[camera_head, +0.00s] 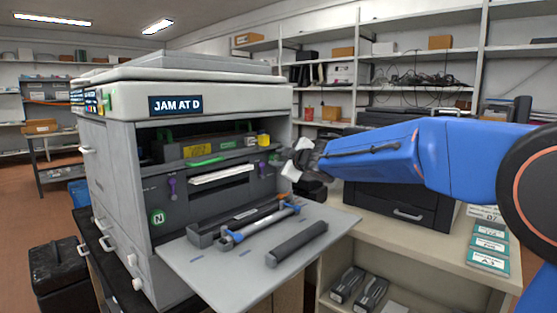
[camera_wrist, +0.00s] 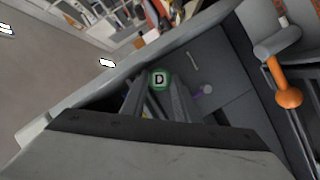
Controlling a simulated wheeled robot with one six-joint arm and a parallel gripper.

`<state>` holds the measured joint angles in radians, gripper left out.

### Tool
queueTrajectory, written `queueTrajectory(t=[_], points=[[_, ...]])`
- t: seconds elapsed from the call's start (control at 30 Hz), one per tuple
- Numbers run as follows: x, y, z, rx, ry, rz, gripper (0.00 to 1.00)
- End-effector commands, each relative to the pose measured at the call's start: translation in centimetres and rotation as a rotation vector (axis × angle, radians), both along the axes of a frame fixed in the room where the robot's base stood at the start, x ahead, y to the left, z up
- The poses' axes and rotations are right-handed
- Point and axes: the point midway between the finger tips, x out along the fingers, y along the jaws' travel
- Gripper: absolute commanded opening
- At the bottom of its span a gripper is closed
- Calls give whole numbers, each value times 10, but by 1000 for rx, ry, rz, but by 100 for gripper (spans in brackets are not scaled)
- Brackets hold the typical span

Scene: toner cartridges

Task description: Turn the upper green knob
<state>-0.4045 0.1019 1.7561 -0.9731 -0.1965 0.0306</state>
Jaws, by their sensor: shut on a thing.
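The printer (camera_head: 190,97) stands open at the left, with a sign reading JAM AT D. In the wrist view, a round green knob (camera_wrist: 160,79) marked D lies between the tips of my gripper (camera_wrist: 158,92), which is shut on it. In the head view, my gripper (camera_head: 296,160) is at the right edge of the printer's opening; the D knob is hidden there. Another green disc (camera_head: 157,217), marked N, is low on the left of the printer's front.
The lowered flap (camera_head: 210,284) holds a blue-ended roller unit (camera_head: 262,225) and a dark cartridge (camera_head: 297,243). Purple levers (camera_head: 173,188) flank the inner slot. An orange-knobbed grey lever (camera_wrist: 288,97) is at right in the wrist view. A dark printer (camera_head: 400,205) stands behind my arm.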

Motion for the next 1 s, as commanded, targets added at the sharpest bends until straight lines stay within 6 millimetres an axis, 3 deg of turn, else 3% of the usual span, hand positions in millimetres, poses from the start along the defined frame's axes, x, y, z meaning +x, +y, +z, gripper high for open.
queueTrajectory(t=[0.47, 1.0], points=[[-4, -3, 1, 0, 0, -1, 35], [-75, -48, 16, -1, -2, 0, 35]])
